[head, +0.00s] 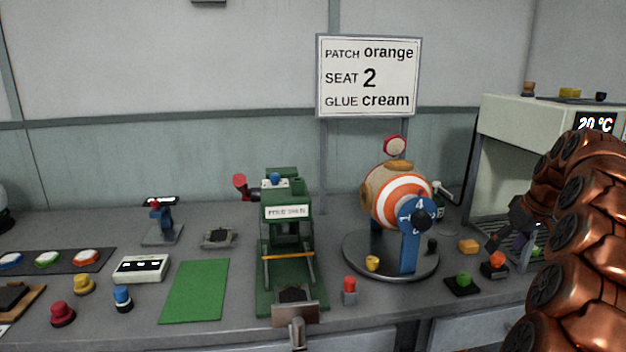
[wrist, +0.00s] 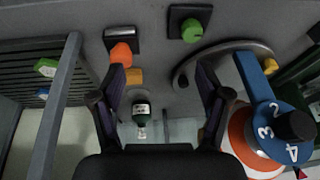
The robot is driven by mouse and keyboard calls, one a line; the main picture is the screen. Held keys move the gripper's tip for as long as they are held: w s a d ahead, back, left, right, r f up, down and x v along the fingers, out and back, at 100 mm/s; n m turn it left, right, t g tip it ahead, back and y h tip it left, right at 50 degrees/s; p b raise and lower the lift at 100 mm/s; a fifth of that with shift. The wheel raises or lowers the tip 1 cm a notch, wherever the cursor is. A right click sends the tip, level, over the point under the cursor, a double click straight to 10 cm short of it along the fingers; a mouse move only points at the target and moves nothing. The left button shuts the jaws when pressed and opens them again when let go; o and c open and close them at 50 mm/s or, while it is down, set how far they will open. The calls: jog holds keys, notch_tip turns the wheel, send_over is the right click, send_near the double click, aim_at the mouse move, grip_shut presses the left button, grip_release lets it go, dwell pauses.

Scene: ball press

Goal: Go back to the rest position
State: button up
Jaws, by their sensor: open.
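My gripper (wrist: 162,80) is open in the wrist view, with nothing held between its two dark fingers. In the head view my gripper (head: 497,240) is at the right, in front of the white oven, partly covered by my copper arm. An orange piece on a dark base (wrist: 122,52) shows by the left fingertip in the wrist view; I cannot tell whether they touch. A striped orange and white ball (head: 398,200) sits in a stand with a blue numbered arm (head: 409,248). A sign (head: 369,76) reads patch orange, seat 2, glue cream.
The white oven (head: 505,125) shows 20 °C and has a slatted rack (wrist: 40,80). A green-topped piece (head: 463,283), a yellow block (head: 468,246) and a dark bottle (wrist: 141,112) stand nearby. A green press (head: 283,212) and green mat (head: 195,291) are further left.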

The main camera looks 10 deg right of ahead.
jog(key=s+a+f+g, duration=0.1)
jog(key=s+a, duration=0.2)
jog(key=a, duration=0.7)
jog(key=s+a+f+n+g+y, duration=0.1)
jog(key=s+a, duration=0.2)
jog(key=a, duration=0.7)
jog(key=s+a+f+g, duration=0.15)
jog(key=s+a, duration=0.25)
jog(key=a, duration=0.5)
jog(key=s+a+f+m+g+h, duration=0.15)
jog(key=s+a+f, duration=0.35)
jog(key=s, duration=0.8)
jog(key=s+a+f+g, duration=0.2)
jog(key=s+a+f, duration=0.2)
jog(key=s, duration=0.9)
notch_tip(320, 180, up, 17)
jog(key=w+t+p, duration=0.1)
jog(key=p, duration=1.4)
jog(key=shift+a+p, duration=0.2)
jog(key=shift+p, duration=0.2)
